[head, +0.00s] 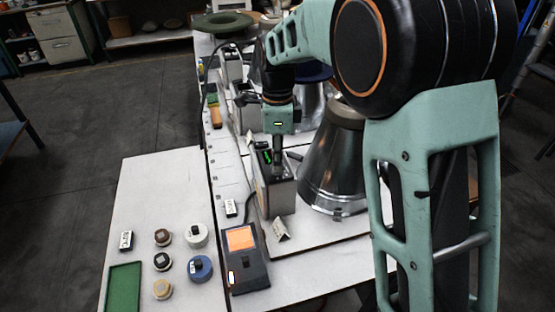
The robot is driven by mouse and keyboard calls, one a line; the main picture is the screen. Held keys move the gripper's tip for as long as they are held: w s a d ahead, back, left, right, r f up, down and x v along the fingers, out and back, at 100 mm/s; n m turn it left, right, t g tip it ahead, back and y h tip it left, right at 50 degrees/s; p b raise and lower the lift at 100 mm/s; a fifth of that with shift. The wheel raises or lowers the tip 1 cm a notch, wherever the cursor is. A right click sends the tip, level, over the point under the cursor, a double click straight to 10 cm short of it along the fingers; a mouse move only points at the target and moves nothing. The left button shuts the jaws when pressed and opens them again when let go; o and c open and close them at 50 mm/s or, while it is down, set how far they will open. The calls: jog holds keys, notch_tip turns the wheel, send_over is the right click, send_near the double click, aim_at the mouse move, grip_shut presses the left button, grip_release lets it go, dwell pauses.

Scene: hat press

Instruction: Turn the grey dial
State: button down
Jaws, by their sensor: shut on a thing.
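A grey metal control box (281,197) stands on the worktable beside the press, with a small green lit display (266,157) on its top. My gripper (278,168) points down onto the top of this box, beside the display. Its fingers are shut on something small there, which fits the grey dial. The dial itself is mostly hidden by the fingers, so I cannot tell its turned angle.
A large metal cone-shaped press body (335,172) stands close right of the box. A dark unit with an orange screen (241,240) lies in front. Several round knobs, such as the blue one (200,268), and a green mat (124,287) are front left.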

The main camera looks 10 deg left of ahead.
jog(key=shift+n, duration=0.4)
jog(key=n+p, duration=0.1)
jog(key=n, duration=0.3)
jog(key=shift+n, duration=0.4)
jog(key=n+p, duration=0.1)
jog(key=n, duration=0.5)
dwell(0.4)
jog(key=c, duration=2.1)
grip_release()
jog(key=shift+r, duration=0.1)
notch_tip(320, 180, up, 12)
jog(key=shift+f, duration=0.1)
